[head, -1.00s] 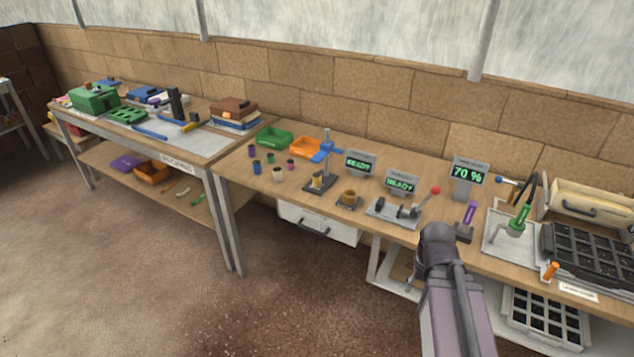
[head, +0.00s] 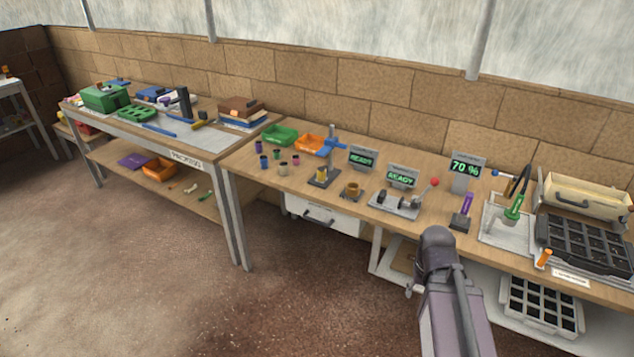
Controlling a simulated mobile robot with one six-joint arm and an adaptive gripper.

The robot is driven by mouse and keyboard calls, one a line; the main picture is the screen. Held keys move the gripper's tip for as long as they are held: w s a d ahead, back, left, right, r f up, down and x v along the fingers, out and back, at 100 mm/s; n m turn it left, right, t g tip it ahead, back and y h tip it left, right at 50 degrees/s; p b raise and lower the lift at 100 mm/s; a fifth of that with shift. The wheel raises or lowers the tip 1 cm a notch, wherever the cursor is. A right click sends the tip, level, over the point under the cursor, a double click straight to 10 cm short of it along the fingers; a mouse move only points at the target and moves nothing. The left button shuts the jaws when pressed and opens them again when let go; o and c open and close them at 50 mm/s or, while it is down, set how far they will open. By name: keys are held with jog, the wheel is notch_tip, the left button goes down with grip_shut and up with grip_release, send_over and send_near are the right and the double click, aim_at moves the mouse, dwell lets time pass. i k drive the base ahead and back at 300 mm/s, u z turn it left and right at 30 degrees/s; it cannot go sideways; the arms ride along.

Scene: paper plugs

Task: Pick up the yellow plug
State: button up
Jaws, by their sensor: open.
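No object is clearly a yellow plug. A small yellow-gold cylinder (head: 322,175) stands under the blue-clamped stand (head: 331,150) on the long bench. A brownish-gold cup (head: 352,190) sits on a dark base just right of it. Both are too small to tell whether either is the plug. My arm rises from the bottom right in front of the bench, and my gripper cannot be made out.
The wooden bench (head: 300,188) also holds several small coloured pots (head: 271,160), a green bin (head: 279,135), an orange bin (head: 310,143), display boxes (head: 402,177), a purple-handled tool (head: 467,204) and a black cell tray (head: 585,243). Open floor (head: 120,270) lies at the left.

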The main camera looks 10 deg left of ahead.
aim_at(321, 170)
jog(key=k, duration=1.1)
jog(key=z, duration=0.4)
jog(key=i, duration=1.9)
jog(key=u, duration=0.4)
jog(key=i, duration=0.65)
jog(key=u, duration=0.1)
